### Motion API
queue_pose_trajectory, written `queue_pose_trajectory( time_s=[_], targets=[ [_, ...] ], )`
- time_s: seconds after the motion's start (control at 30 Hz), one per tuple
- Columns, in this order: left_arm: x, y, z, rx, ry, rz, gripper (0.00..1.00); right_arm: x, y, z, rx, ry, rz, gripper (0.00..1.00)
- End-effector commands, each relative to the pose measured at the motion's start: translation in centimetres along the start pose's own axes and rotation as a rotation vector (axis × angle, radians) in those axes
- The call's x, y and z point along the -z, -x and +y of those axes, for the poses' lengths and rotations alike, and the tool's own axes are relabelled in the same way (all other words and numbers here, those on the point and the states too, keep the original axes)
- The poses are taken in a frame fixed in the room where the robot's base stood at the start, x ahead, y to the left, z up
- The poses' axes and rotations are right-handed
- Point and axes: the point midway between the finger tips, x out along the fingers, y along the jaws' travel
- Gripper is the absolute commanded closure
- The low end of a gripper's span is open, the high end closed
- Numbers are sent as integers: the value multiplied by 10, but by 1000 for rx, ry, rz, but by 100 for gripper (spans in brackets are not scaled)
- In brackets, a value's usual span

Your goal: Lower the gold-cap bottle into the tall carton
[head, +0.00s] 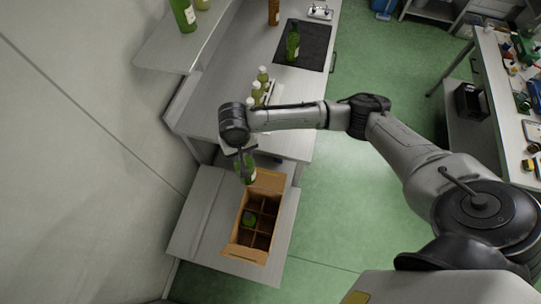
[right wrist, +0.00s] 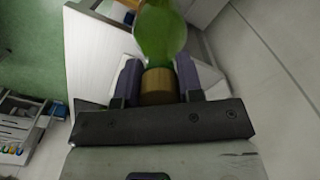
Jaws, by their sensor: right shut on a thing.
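My right gripper (head: 241,154) points down and is shut on the gold-cap bottle (head: 247,172). In the right wrist view the jaws (right wrist: 158,82) close on its gold cap, with the green glass (right wrist: 160,30) beyond. The bottle hangs by the far end of the tall carton (head: 232,244), in front of its raised flap; whether its base is inside a cell cannot be told. The carton is brown and open, with dividers making several cells. My left gripper is not in view.
The carton stands on a low grey table (head: 192,222). Behind it, a counter (head: 222,88) holds several green bottles (head: 262,75) and a dark mat (head: 301,45). A wall shelf (head: 165,45) is at upper left. Green floor (head: 340,190) lies open to the right.

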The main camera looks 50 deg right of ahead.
Motion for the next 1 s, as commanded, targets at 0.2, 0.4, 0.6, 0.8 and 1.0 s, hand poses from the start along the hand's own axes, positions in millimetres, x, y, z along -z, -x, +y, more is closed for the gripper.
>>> queue_pose_trajectory(
  time_s=[0.2,0.4,0.6,0.8,1.0],
  targets=[
    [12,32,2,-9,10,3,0,-31,-58,24,-2,-125,-6,94],
    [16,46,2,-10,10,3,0,-57,-96,44,0,-190,-3,94],
    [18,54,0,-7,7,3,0,-74,-116,57,1,-222,0,94],
    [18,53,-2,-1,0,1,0,-80,-125,62,3,-230,2,94],
    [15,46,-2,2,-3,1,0,-80,-132,62,3,-230,3,94]
  ],
)
